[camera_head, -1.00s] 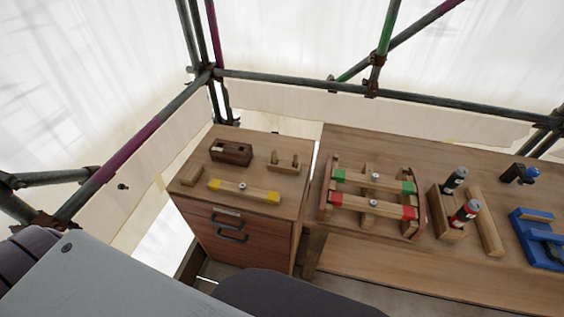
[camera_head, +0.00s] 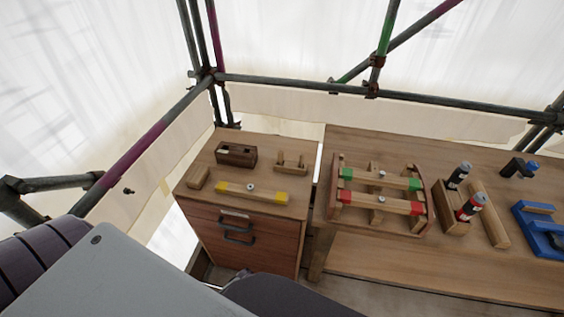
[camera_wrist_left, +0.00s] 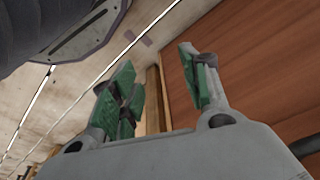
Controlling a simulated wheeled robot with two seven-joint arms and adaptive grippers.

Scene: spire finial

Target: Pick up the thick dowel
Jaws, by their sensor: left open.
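A long, plain wooden bar (camera_head: 489,214) lies on the bench at the right in the head view, beside a wooden block holding two bottles. It may be the thick dowel, but I cannot tell for certain. A dark wooden box (camera_head: 236,154) with openings in its top sits on the drawer cabinet; its contents are too small to make out. My left gripper (camera_wrist_left: 160,88) is open and empty in the left wrist view, its green-padded fingers apart near a reddish-brown wooden panel (camera_wrist_left: 245,60). Neither gripper shows in the head view.
The drawer cabinet (camera_head: 240,226) also carries a yellow-ended bar (camera_head: 251,193), a small block (camera_head: 198,177) and a pegged stand (camera_head: 291,164). The bench holds a frame with green- and red-ended bars (camera_head: 381,199) and a blue tool (camera_head: 540,232). Scaffold tubes (camera_head: 440,98) run behind.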

